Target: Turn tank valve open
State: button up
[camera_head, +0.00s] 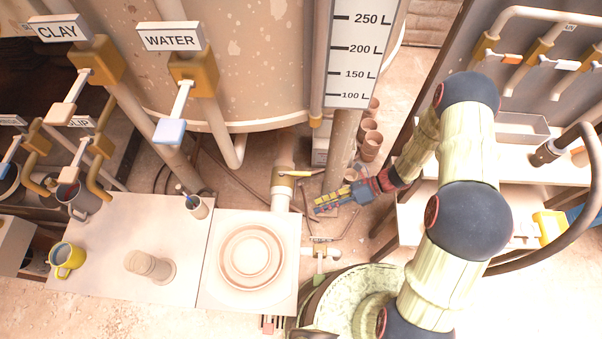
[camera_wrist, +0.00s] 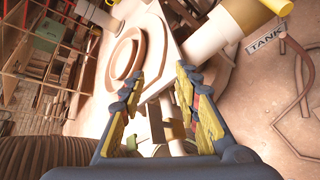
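A pale outlet pipe (camera_head: 281,198) with a tan-yellow collar and a thin yellowish bar (camera_head: 297,173) comes out under the big tank (camera_head: 225,60). In the wrist view the pale pipe (camera_wrist: 210,38) runs up to the yellow collar (camera_wrist: 277,6), with a TANK label (camera_wrist: 265,40) beside it. My gripper (camera_head: 322,204) is low, just right of this pipe, pointing left and apart from it in the head view. The wrist view shows my gripper (camera_wrist: 160,85) with its fingers apart and nothing clearly held. Pale parts behind the fingers are partly hidden.
A square stand with a round stepped disc (camera_head: 250,258) is left of my gripper. A small pale fitting (camera_head: 320,252) and a round greenish vessel (camera_head: 350,300) are below it. Clay pots (camera_head: 370,140) and a shelf rack stand to the right. CLAY and WATER valves (camera_head: 170,130) hang upper left.

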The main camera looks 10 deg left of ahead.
jog(key=w+a+f+m+t+y, duration=0.2)
jog(key=w+f+m+t, duration=0.15)
jog(key=f+m, duration=0.35)
jog(key=m+t, duration=0.5)
jog(key=m, duration=0.9)
send_near(307, 175)
jog(key=shift+y, duration=0.4)
jog(key=x, duration=0.4)
jog(key=shift+w+a+f, duration=0.15)
jog(key=shift+a+f, duration=0.1)
jog(key=shift+f, duration=0.15)
jog(key=shift+w+a+f, duration=0.15)
jog(key=shift+a, duration=0.35)
jog(key=b+x, duration=0.2)
jog(key=x, duration=0.4)
jog(key=shift+w+a, duration=0.1)
jog(key=shift+a, duration=0.3)
jog(key=c, duration=0.3)
jog(key=c, duration=0.4)
grip_shut()
